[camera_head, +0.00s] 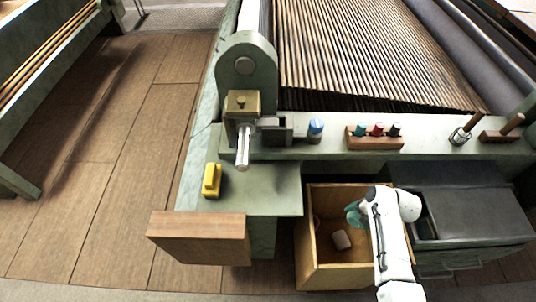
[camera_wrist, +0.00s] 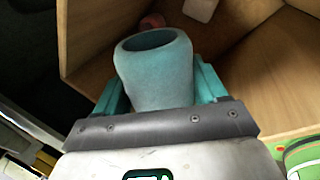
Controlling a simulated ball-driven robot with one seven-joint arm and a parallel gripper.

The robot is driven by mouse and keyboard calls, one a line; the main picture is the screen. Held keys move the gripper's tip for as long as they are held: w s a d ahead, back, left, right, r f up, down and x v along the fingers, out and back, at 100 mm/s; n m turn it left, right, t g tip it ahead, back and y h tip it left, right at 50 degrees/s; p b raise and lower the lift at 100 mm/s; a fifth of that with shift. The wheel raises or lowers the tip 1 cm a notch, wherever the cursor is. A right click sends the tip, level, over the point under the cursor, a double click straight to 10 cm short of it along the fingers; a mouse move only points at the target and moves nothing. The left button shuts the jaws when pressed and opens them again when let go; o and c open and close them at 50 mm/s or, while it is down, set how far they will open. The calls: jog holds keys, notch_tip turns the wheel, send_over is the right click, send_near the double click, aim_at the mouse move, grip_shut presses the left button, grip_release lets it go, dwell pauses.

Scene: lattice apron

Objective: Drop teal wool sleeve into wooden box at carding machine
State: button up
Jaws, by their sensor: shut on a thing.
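The teal wool sleeve (camera_wrist: 155,72) is a hollow, open-ended tube in the wrist view. My gripper (camera_wrist: 160,92) is shut on it, with a teal finger on each side. In the head view, my gripper (camera_head: 356,213) is over the open wooden box (camera_head: 304,240), at its right side. The sleeve is hard to tell apart from my teal fingers there. The box wall also shows in the wrist view (camera_wrist: 100,35), beyond the sleeve. A pale block (camera_head: 341,240) and a small reddish thing (camera_wrist: 152,21) lie in the box.
A dark cabinet (camera_head: 470,205) stands right of the box. The green machine bench (camera_head: 265,180) is behind and left, with a wooden block (camera_head: 200,235) at its front, a yellow piece (camera_head: 212,180), and a rack of coloured pieces (camera_head: 375,138). Wooden floor at left is clear.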

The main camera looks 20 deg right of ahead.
jog(key=shift+f, duration=0.3)
jog(key=o, duration=0.9)
jog(key=shift+c, duration=0.2)
jog(key=shift+r, duration=0.1)
jog(key=p+v, duration=0.1)
jog(key=v, duration=0.9)
jog(key=shift+r+p, duration=0.3)
jog(key=shift+s, duration=0.15)
